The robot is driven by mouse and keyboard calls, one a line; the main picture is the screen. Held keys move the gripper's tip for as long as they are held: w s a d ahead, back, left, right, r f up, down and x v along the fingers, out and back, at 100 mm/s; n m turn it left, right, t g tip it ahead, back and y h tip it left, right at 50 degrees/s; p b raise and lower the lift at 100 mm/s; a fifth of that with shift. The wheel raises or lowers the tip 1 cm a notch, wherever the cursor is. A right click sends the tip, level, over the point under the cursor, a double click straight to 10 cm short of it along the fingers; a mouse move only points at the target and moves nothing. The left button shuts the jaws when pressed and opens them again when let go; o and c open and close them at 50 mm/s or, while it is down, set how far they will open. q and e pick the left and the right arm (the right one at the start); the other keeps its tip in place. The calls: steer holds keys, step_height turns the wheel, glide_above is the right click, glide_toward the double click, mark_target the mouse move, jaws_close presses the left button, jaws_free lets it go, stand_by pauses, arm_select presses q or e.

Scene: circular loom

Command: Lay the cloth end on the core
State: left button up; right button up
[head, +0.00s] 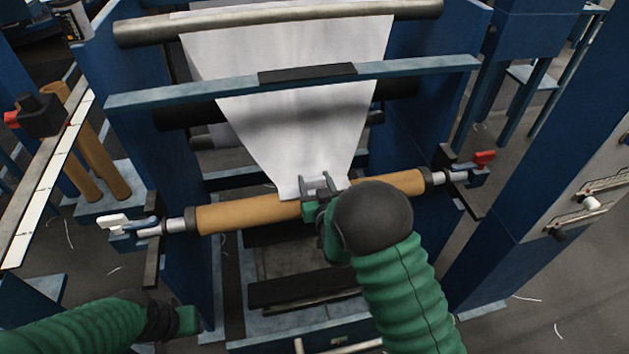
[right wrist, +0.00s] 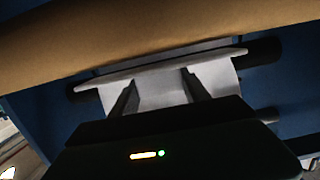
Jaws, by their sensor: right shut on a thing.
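The white cloth (head: 300,80) hangs from the upper grey roller and narrows downward to its end at the core. The brown core (head: 250,213) lies across the loom, held at both ends. My right gripper (head: 318,187) is shut on the cloth end, at the middle of the core. In the right wrist view its fingers (right wrist: 157,92) meet the pale edge of the cloth (right wrist: 160,69), with the core (right wrist: 150,32) crossing above. Whether the cloth touches the core is hidden by the gripper. My left gripper (head: 187,320) is at the lower left, away from the cloth; its jaws are unclear.
A blue crossbar (head: 200,92) spans the frame above the core. A white-handled clamp (head: 118,222) and a red-handled clamp (head: 482,160) stand at the core's ends. Spare brown tubes (head: 105,165) stand at the left. Blue side walls bound the space.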

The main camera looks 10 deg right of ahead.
steer(key=shift+f, duration=0.3)
steer(key=o, duration=1.6)
steer(key=shift+s, duration=0.15)
steer(key=s+p, duration=0.2)
steer(key=s, duration=0.3)
steer(key=s+r+p, duration=0.1)
steer(key=s+p, duration=0.2)
steer(key=s, duration=0.3)
steer(key=s+r+p, duration=0.1)
steer(key=s+p, duration=0.1)
steer(key=s, duration=0.3)
steer(key=shift+s+r, duration=0.2)
